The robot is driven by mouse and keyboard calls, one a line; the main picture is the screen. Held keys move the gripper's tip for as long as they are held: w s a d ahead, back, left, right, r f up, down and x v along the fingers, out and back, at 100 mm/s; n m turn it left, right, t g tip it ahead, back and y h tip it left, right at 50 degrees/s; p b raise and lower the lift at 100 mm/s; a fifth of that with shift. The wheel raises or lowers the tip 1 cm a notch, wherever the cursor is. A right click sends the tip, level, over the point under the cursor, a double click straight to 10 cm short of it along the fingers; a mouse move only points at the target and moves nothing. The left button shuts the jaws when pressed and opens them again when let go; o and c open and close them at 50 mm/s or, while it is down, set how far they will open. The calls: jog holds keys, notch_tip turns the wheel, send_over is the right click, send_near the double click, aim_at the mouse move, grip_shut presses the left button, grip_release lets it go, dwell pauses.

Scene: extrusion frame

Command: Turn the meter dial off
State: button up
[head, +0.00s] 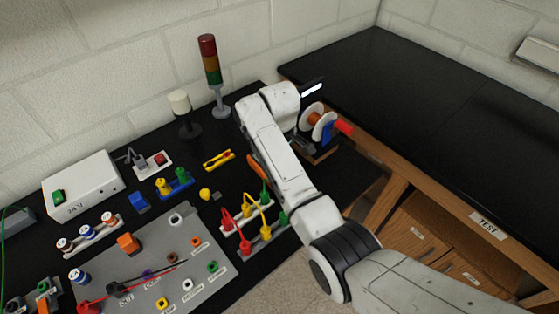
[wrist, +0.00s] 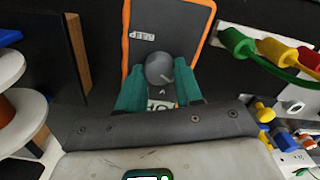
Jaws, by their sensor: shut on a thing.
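The meter (wrist: 178,22) is a dark grey body with an orange rim, in the upper middle of the wrist view. Its round grey dial (wrist: 159,64) sits between the teal fingers of my gripper (wrist: 160,85), which is shut on it. A light pointer line on the dial slants towards the lower right. In the head view only the meter's orange edge (head: 256,170) shows beside my arm; the dial and my fingers are hidden.
Colored plugs on white rails (head: 265,238) stand close to the meter. A spool (head: 318,122) is behind my arm to the right. A grey socket panel (head: 150,272), a white power box (head: 82,183) and a signal tower (head: 210,65) fill the left bench. The right bench (head: 450,125) is clear.

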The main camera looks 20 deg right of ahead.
dwell(0.4)
jog(key=o, duration=1)
jog(key=shift+o, duration=0.2)
notch_tip(320, 180, up, 11)
jog(key=shift+f, duration=0.1)
dwell(0.5)
